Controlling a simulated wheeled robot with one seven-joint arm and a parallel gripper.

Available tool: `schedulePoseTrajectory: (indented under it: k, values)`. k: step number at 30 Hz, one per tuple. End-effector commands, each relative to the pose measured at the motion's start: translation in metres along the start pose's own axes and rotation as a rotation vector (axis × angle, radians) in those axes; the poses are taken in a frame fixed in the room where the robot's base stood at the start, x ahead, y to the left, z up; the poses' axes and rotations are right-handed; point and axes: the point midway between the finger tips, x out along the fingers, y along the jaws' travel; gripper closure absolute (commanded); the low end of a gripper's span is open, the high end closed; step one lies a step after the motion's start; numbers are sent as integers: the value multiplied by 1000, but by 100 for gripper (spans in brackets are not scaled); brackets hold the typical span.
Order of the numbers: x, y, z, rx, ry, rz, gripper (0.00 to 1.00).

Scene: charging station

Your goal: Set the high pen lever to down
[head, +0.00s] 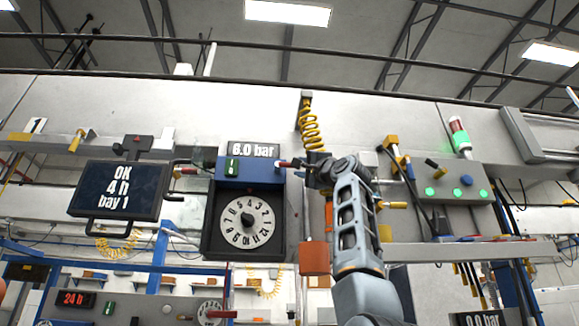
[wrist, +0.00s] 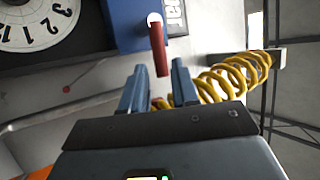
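The high pen lever is a red bar (head: 285,164) at the right side of the blue box (head: 250,171), above a round white dial (head: 244,221). It points right, roughly level. In the wrist view the lever (wrist: 159,50) runs from a white round end at the blue box down to the gap between my fingertips. My gripper (wrist: 160,68) is open, with one finger on each side of the lever's free end. Gaps seem to show on both sides; contact cannot be told. In the head view my gripper (head: 305,172) is at the lever's right end, partly hiding it.
A yellow coiled hose (head: 312,125) hangs just above my gripper and shows close to my fingers in the wrist view (wrist: 230,78). A display (head: 120,190) is left. A button box (head: 449,185) is right. Another dial with a red lever (head: 221,314) is below.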

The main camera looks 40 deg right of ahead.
Motion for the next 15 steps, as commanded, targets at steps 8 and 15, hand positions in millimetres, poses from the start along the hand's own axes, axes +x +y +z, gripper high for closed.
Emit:
schedulePoseTrajectory:
  k: [8, 15]
  values:
    - [44, -3, 0, 0, -1, 2, 71]
    - [58, 0, 0, 1, -1, 2, 71]
